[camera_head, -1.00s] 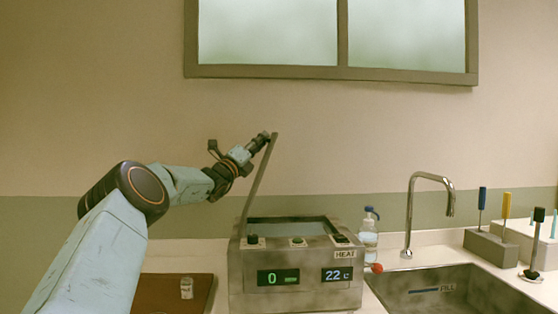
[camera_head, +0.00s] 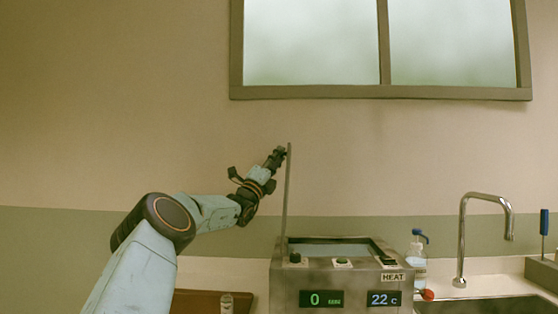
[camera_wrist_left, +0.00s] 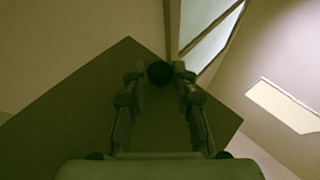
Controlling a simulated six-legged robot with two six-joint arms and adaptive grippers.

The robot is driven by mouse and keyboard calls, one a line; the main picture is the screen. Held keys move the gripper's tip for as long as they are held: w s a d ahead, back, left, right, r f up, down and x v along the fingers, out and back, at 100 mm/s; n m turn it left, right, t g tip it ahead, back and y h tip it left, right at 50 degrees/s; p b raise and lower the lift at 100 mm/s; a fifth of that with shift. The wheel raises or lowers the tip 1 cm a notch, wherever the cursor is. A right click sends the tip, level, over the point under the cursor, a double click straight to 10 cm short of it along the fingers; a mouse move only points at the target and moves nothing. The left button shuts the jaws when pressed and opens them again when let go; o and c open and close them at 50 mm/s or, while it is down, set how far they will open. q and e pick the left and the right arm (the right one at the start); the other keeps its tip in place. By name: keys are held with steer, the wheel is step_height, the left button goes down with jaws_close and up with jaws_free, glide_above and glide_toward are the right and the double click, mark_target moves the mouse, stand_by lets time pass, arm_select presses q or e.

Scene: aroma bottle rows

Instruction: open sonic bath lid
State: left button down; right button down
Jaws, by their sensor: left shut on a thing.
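The sonic bath (camera_head: 340,276) is a grey metal box with lit displays, and its top basin is open to view. Its lid (camera_head: 287,195) stands almost upright at the left side of the box, seen edge-on as a thin plate. My left gripper (camera_head: 277,157) is at the lid's upper end, on its left face. In the left wrist view the lid (camera_wrist_left: 160,115) is a broad dark plate, and my left gripper (camera_wrist_left: 159,75) is shut on its round dark knob (camera_wrist_left: 159,71). My right gripper is out of view.
A bottle with a blue top (camera_head: 415,262) and a small red ball (camera_head: 428,295) are right of the bath. A tap (camera_head: 462,240) and sink (camera_head: 480,306) are farther right.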

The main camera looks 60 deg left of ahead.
arm_select(q)
steer(key=c, duration=1.5)
jaws_free()
steer(key=shift+w+f+h, duration=0.15)
steer(key=shift+f+h, duration=0.15)
steer(key=shift+f, duration=0.15)
steer(key=shift+o, duration=1.4)
steer(key=shift+d+r, duration=0.1)
steer(key=shift+r, duration=0.1)
steer(key=shift+o, duration=0.6)
steer(key=shift+r, duration=0.1)
